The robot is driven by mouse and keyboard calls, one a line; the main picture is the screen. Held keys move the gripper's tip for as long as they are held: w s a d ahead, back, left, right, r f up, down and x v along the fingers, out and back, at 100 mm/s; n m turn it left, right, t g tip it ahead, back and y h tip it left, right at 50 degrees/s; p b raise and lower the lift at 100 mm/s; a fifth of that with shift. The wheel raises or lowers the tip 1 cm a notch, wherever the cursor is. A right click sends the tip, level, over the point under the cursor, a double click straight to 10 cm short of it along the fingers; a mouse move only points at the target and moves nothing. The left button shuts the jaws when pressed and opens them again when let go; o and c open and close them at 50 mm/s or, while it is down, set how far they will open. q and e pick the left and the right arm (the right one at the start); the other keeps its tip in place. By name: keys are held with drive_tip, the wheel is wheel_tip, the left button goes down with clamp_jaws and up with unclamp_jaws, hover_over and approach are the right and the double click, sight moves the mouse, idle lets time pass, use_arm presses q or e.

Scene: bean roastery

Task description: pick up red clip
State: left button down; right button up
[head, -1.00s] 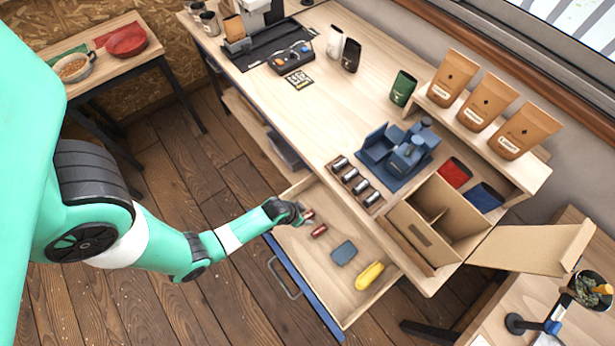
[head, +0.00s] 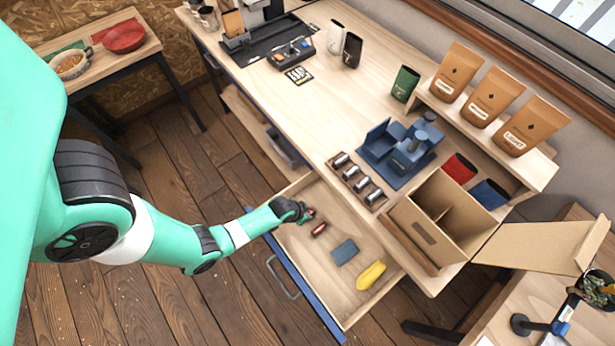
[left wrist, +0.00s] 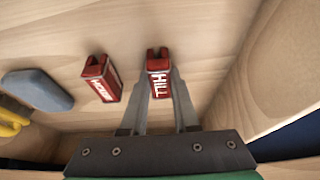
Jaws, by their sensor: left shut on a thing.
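Two red clips with white lettering show in the open drawer. My left gripper (head: 303,214) reaches into the drawer, and its fingers in the left wrist view (left wrist: 160,105) are shut on one red clip (left wrist: 158,80). That clip shows only in part at the fingertips in the head view (head: 311,212). The other red clip (left wrist: 101,79) lies beside it on the drawer floor, apart from the fingers; it also shows in the head view (head: 319,229). I cannot tell whether the held clip is off the floor. My right gripper is not clearly seen.
The open drawer (head: 300,252) also holds a blue-grey block (head: 345,252) and a yellow object (head: 371,275). Its walls stand close around my gripper. Above it, the desk bears a rack of metal cylinders (head: 357,182) and an open cardboard box (head: 440,222).

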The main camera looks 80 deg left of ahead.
use_arm(q)
drive_tip(key=shift+r+p, duration=0.35)
drive_tip(key=shift+r, duration=0.25)
drive_tip(key=s+d+r+p, duration=0.9)
drive_tip(key=d+r, duration=0.1)
drive_tip(key=r, duration=0.2)
drive_tip(key=shift+s+d, duration=0.15)
drive_tip(key=shift+s, duration=0.1)
